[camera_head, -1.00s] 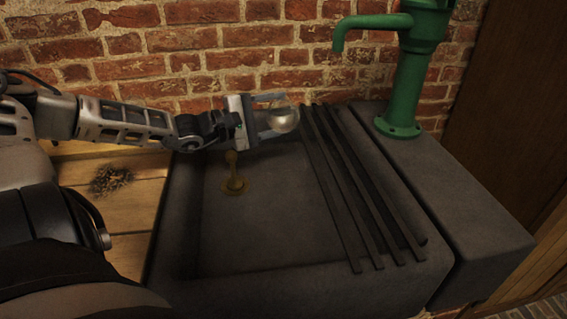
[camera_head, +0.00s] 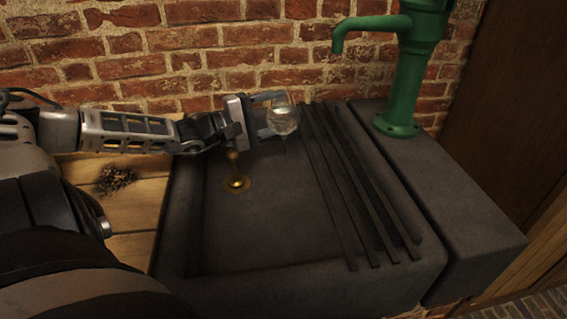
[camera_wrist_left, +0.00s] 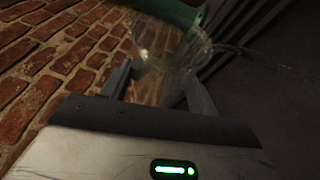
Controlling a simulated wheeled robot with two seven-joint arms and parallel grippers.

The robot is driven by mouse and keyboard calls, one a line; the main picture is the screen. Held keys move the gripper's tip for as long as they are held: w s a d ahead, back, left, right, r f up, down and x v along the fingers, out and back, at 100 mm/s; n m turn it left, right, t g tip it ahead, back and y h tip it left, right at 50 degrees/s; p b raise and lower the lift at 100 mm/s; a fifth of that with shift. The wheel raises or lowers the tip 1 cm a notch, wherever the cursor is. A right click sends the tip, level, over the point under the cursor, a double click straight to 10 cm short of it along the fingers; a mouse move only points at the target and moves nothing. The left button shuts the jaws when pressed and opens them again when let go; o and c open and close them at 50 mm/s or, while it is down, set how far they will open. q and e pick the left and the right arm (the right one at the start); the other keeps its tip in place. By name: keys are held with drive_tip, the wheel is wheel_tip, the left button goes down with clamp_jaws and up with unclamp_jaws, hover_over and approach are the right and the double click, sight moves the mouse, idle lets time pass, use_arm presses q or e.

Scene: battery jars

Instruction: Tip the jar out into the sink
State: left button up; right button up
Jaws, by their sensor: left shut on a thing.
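The clear glass jar (camera_head: 284,121) is held over the far part of the dark stone sink (camera_head: 255,225), left of the rails. My left gripper (camera_head: 271,114) is shut on it, with a finger on either side. In the left wrist view the jar (camera_wrist_left: 172,45) is see-through and sits between the fingertips (camera_wrist_left: 158,78). The jar looks tipped over; a thin trail, like liquid, runs from its mouth to the right in that view and hangs below it in the head view. How much is inside cannot be told. My right gripper is not in view.
A brass fitting (camera_head: 237,182) stands on the sink floor. Dark rails (camera_head: 345,190) cross the sink's right side. A green pump (camera_head: 403,90) stands on the stone block at right, its spout near the wall. A wiry dark clump (camera_head: 116,180) lies on the wooden board (camera_head: 135,215).

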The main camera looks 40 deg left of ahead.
use_arm(q)
drive_tip(key=shift+w+a, duration=0.2)
drive_tip(key=shift+w, duration=0.05)
drive_tip(key=shift+f+m+b, duration=0.25)
drive_tip(key=shift+m+b, duration=0.15)
drive_tip(key=shift+m, duration=0.2)
drive_tip(key=shift+f+h, duration=0.1)
drive_tip(key=shift+h, duration=0.2)
drive_tip(key=shift+d+m+t, duration=0.1)
drive_tip(key=shift+m+t, duration=0.3)
drive_tip(key=shift+m, duration=0.1)
drive_tip(key=shift+s+d+r+m, duration=0.1)
drive_tip(key=shift+r+m, duration=0.15)
drive_tip(key=shift+m, duration=0.05)
drive_tip(key=shift+r+m+h, duration=0.15)
drive_tip(key=shift+m+h, duration=0.15)
drive_tip(key=shift+m, duration=0.1)
